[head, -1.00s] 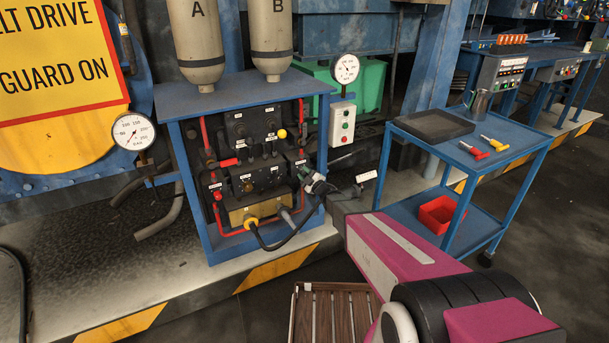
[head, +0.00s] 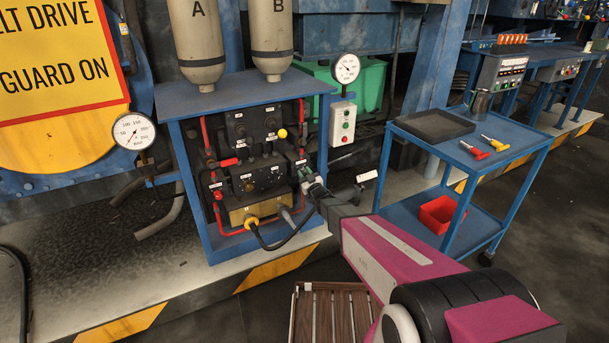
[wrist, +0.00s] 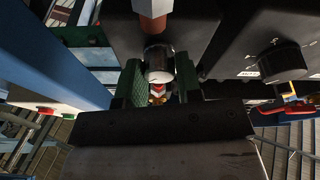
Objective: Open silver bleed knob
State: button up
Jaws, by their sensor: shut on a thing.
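The silver bleed knob (wrist: 159,66) shows in the wrist view as a short bright cylinder under a reddish-brown pipe. My gripper (wrist: 159,84) has its two green-padded fingers on either side of the knob, shut on it. In the head view my gripper (head: 309,179) is at the right side of the valve panel (head: 258,178), inside the blue frame. The knob itself is hidden there by my gripper and arm.
Two gauges (head: 134,131) (head: 345,69) flank the cabinet. A blue cart (head: 520,152) with tools stands to the right.

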dwell(0.5)
jog(key=o, duration=0.9)
jog(key=shift+o, duration=0.2)
jog(key=v, duration=1.1)
jog(key=shift+a, duration=0.1)
